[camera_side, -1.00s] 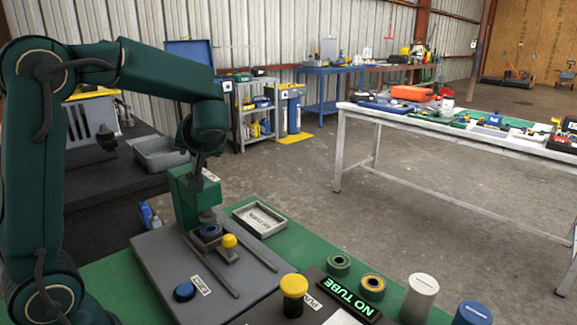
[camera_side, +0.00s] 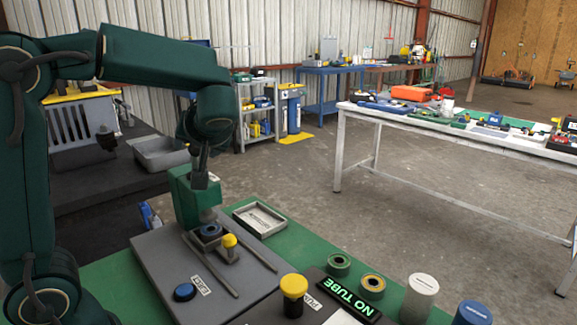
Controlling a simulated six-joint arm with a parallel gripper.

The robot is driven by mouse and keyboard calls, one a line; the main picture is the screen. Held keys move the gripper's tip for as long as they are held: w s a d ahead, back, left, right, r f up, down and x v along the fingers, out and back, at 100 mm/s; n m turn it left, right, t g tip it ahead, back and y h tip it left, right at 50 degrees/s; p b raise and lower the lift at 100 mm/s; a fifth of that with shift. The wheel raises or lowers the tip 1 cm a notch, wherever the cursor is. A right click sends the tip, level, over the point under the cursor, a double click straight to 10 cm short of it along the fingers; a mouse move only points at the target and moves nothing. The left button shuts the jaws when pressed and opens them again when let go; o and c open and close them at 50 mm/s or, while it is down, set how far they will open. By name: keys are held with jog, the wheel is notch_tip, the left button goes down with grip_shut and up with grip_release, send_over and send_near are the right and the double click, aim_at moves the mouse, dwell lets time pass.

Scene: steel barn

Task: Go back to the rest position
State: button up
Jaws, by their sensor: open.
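My gripper (camera_side: 200,180) is at the end of my dark green arm, at the left of the side view. It points down just in front of the upper part of the green press-like block (camera_side: 181,200). Its fingers are small and partly merge with the block behind them. I see nothing held in it. I cannot tell whether it touches the block.
The block stands on a grey plate (camera_side: 165,262) with two rails, a yellow knob (camera_side: 230,241) and a blue button (camera_side: 184,292). A grey tray (camera_side: 259,219), a yellow-topped button (camera_side: 293,287), a "NO TUBE" display (camera_side: 348,298), rings and cylinders are on the green mat (camera_side: 300,243).

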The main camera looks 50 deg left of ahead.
jog(key=shift+d+r, duration=0.2)
jog(key=shift+d, duration=0.05)
jog(key=shift+s, duration=0.1)
jog(key=s+d+f+m+t+h, duration=0.1)
jog(key=s+d+f+m+h, duration=0.2)
jog(key=d, duration=0.6)
jog(key=s+d+f+m+t+h, duration=0.1)
jog(key=s+d+f+m+h, duration=0.3)
jog(key=s+d+m+h, duration=0.3)
jog(key=s+d+h, duration=0.1)
jog(key=d, duration=0.1)
jog(key=shift+s+d+f+t, duration=0.15)
jog(key=shift+d+t, duration=0.2)
jog(key=shift+t, duration=0.05)
